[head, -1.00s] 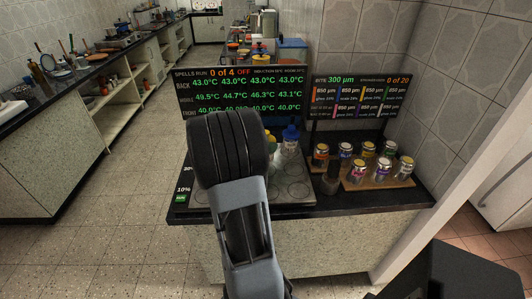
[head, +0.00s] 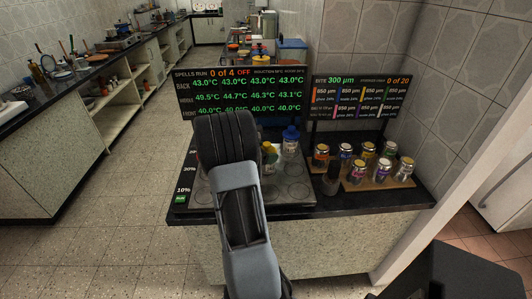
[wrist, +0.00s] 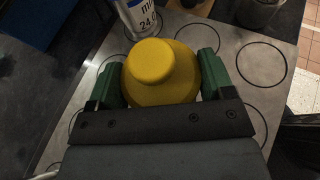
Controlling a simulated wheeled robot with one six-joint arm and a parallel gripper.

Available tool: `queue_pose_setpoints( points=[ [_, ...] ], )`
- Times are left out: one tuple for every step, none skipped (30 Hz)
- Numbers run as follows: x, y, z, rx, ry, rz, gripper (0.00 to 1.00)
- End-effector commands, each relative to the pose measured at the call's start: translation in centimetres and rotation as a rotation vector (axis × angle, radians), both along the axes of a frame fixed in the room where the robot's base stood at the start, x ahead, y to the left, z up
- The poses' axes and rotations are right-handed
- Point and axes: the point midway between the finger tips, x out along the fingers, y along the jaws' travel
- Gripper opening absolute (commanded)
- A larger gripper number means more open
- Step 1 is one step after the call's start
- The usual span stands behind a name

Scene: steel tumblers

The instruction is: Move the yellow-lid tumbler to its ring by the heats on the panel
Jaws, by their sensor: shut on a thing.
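The yellow-lid tumbler (wrist: 165,68) fills the middle of the wrist view, lid towards the camera. My gripper (wrist: 160,80) is shut on it, with a green finger on each side. In the head view, a bit of the yellow lid (head: 268,147) shows beside my arm, which hides most of it. I cannot tell whether its base touches the plate. The grey plate (head: 297,190) carries dark ring outlines. The panel (head: 240,90) shows back 43.0 throughout, middle 49.5, 44.7, 46.3, 43.1, and front 40.0 where readable.
A blue-lid tumbler (head: 290,142) stands on the plate close behind the yellow one. Several lidded jars stand on a wooden board (head: 378,184) at the right. A second panel (head: 358,97) stands above them. Rings at the plate's right front are empty.

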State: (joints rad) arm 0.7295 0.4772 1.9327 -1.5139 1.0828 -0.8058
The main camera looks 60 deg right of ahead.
Motion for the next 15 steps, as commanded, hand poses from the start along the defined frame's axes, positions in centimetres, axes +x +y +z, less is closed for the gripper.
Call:
queue_pose_setpoints(
  points=[
    [0.01, -0.02, 0.07, -0.001, 0.0, 0.0, 0.42],
    [0.02, -0.01, 0.04, -0.001, 0.0, 0.0, 0.42],
    [0.01, -0.02, -0.06, -0.001, 0.0, 0.0, 0.42],
    [0.02, -0.01, -0.15, -0.001, 0.0, 0.0, 0.42],
    [0.02, -0.01, -0.26, -0.001, 0.0, 0.0, 0.42],
    [0.02, -0.01, -0.41, -0.001, 0.0, 0.0, 0.42],
    [0.01, -0.02, -0.5, -0.001, 0.0, 0.0, 0.42],
    [0.01, 0.0, -0.41, 0.0, 0.0, 0.0, 0.78],
    [0.0, 0.0, -0.38, 0.0, 0.0, 0.0, 0.81],
    [0.0, 0.0, -0.38, 0.0, 0.0, 0.0, 0.84],
    [0.0, 0.0, -0.38, 0.0, 0.0, 0.0, 0.87],
    [0.0, 0.0, -0.38, 0.0, 0.0, 0.0, 0.91],
    [0.0, 0.0, -0.38, 0.0, 0.0, 0.0, 0.94],
    [0.0, 0.0, -0.38, 0.0, 0.0, 0.0, 0.97],
    [0.0, 0.0, -0.38, 0.0, 0.0, 0.0, 1.0]
  ],
)
